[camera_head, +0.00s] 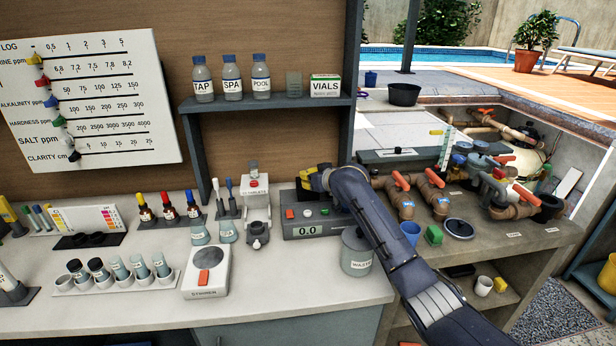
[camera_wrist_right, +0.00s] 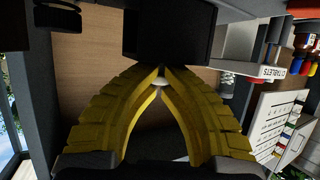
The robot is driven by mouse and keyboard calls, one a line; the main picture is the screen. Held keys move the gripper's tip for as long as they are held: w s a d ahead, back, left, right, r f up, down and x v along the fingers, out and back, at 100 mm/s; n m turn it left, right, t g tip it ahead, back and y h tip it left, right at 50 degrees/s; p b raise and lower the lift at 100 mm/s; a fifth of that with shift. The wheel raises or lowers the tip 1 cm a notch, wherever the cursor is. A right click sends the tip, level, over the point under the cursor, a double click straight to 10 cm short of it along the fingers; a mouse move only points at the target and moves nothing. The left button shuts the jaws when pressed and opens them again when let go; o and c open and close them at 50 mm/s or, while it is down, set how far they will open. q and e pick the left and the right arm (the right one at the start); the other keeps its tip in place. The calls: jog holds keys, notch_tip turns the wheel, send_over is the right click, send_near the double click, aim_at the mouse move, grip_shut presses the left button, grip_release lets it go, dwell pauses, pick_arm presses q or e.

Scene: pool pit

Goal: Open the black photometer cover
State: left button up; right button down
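The photometer (camera_head: 302,222) is a dark grey box on the counter, with a red button and a display reading 0.0. Its black cover (camera_head: 304,191) seems to be the dark block at the back, partly hidden by my right gripper. My right gripper (camera_head: 308,178) has yellow fingers and is at the top of this block. In the right wrist view, the fingertips (camera_wrist_right: 162,70) meet, close against a large black block (camera_wrist_right: 168,32), likely the cover. Whether they touch it is unclear. A small pale spot shows between the fingers. My left gripper is not in view.
A grey waste pot (camera_head: 356,252) stands just right of the photometer, below my right arm. A white tablet dispenser (camera_head: 256,205) stands close on its left, and a stirrer (camera_head: 206,272) farther left. A shelf (camera_head: 265,103) with bottles is above.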

jog(key=shift+a+r, duration=0.1)
jog(key=shift+r, duration=0.3)
jog(key=shift+a+r, duration=0.1)
jog(key=shift+a, duration=0.55)
jog(key=c, duration=1.7)
grip_release()
jog(key=shift+r, duration=0.1)
jog(key=o, duration=0.4)
jog(key=shift+f, duration=0.3)
jog(key=shift+s, duration=0.1)
jog(key=shift+s+d, duration=0.1)
jog(key=shift+s+d, duration=0.15)
jog(key=shift+s, duration=0.05)
jog(key=v, duration=1.1)
jog(key=shift+s+r, duration=0.15)
